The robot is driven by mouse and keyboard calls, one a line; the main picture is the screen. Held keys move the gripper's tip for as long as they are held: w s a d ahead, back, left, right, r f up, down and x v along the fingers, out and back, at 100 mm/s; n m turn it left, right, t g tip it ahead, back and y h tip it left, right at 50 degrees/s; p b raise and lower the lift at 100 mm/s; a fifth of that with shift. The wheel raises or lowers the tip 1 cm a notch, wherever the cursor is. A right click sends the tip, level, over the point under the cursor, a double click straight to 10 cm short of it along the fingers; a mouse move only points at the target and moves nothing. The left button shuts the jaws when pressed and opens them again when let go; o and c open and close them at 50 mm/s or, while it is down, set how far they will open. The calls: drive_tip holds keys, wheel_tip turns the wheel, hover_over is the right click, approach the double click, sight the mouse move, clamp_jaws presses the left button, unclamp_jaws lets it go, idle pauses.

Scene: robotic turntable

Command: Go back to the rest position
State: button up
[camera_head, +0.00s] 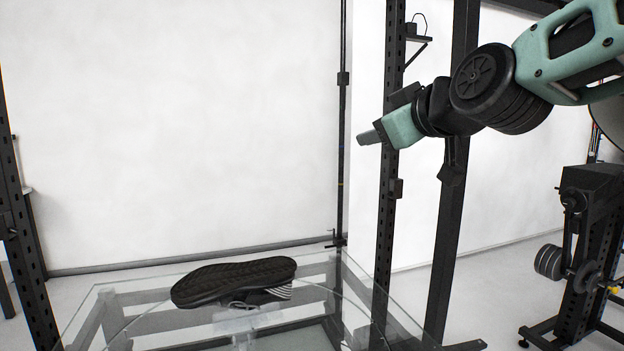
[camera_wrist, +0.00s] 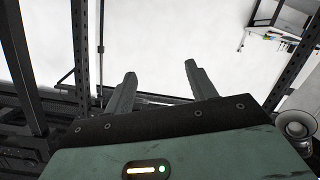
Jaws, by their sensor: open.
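My gripper (camera_head: 370,137) is raised in the upper right of the head view, pointing left, well above the glass turntable table. In the wrist view its two fingers (camera_wrist: 158,88) stand apart with nothing between them. The shoe does not show in the wrist view.
A black perforated post (camera_head: 388,200) and a thicker dark post (camera_head: 455,220) stand close to my arm. Another dark post (camera_head: 25,200) stands at the far left. A black stand with round weights (camera_head: 585,265) is at the right. Open space lies left of the gripper.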

drive_tip(key=s+a+f+g, duration=0.2)
drive_tip(key=s+f+g, duration=0.2)
drive_tip(key=s+f, duration=0.45)
drive_tip(key=s+a+f+g, duration=0.2)
drive_tip(key=s+f+g, duration=0.3)
drive_tip(key=f, duration=0.7)
drive_tip(key=s+d+f+g+h, duration=0.2)
drive_tip(key=s+f, duration=0.4)
drive_tip(key=s, duration=0.3)
drive_tip(key=s+d+f+m+g+h+b, duration=0.1)
drive_tip(key=s+d+f+g+h, duration=0.1)
drive_tip(key=s+f, duration=0.4)
drive_tip(key=s+d+g, duration=0.1)
drive_tip(key=s+d, duration=0.1)
drive_tip(key=shift+s+d+h, duration=0.15)
drive_tip(key=shift+s+h, duration=0.15)
drive_tip(key=shift+s, duration=0.1)
